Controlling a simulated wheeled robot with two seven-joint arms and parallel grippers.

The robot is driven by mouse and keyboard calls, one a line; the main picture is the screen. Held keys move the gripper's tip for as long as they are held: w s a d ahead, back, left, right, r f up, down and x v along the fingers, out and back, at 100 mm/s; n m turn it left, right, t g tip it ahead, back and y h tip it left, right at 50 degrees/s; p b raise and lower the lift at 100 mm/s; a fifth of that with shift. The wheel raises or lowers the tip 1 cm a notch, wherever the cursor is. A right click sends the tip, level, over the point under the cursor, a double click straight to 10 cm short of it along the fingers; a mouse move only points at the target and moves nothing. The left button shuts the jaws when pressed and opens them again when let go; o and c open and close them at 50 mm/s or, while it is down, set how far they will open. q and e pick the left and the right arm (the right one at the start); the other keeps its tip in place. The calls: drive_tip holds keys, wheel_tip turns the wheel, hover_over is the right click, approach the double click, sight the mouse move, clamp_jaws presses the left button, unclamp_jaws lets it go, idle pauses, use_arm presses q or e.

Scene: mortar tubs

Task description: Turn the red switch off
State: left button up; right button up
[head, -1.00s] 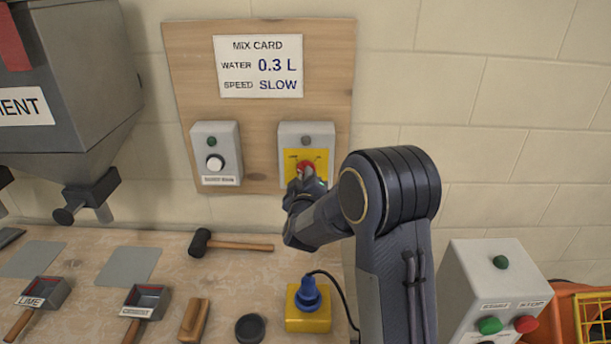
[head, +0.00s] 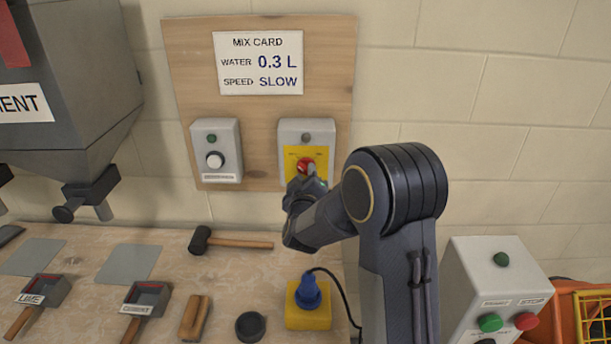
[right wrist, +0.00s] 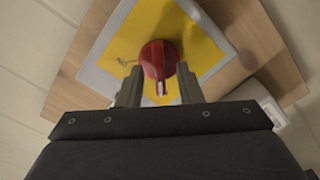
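The red switch (head: 306,166) is a round red knob on a yellow plate (head: 320,155), on the grey box at the right of the wooden wall board. In the right wrist view the red knob (right wrist: 159,60) shows a white mark at its lower end. My right gripper (head: 308,183) is right at the knob, partly covering the plate. In the right wrist view its two fingers (right wrist: 160,88) stand apart, one on each side of the knob's lower part, with narrow gaps showing. The plate's lower lettering is hidden. My left gripper is not in view.
A second grey box with a white knob (head: 215,160) is left of the switch. Below, the bench holds a mallet (head: 236,243), scoops and a yellow block with a blue top (head: 308,310). A grey box with green and red buttons (head: 492,280) stands at the right.

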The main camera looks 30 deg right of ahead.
drive_tip(key=b+v, duration=0.1)
drive_tip(key=v, duration=0.5)
drive_tip(key=shift+s, duration=0.35)
drive_tip(key=shift+a, duration=0.15)
drive_tip(key=s+a+m+g+y, duration=0.35)
drive_tip(key=s+a+y, duration=0.65)
drive_tip(key=s+y, duration=0.4)
drive_tip(key=s+a+f+g, duration=0.1)
drive_tip(key=s+f+g, duration=0.1)
drive_tip(key=s, duration=0.6)
drive_tip(key=s+a+f+m+g, duration=0.1)
drive_tip(key=s+f+g, duration=0.2)
drive_tip(key=s, duration=0.5)
drive_tip(key=shift+s+a+g+h, duration=0.25)
drive_tip(key=shift+g+h, duration=0.05)
drive_tip(key=shift+g, duration=0.25)
drive_tip(key=shift+s+d+f, duration=0.1)
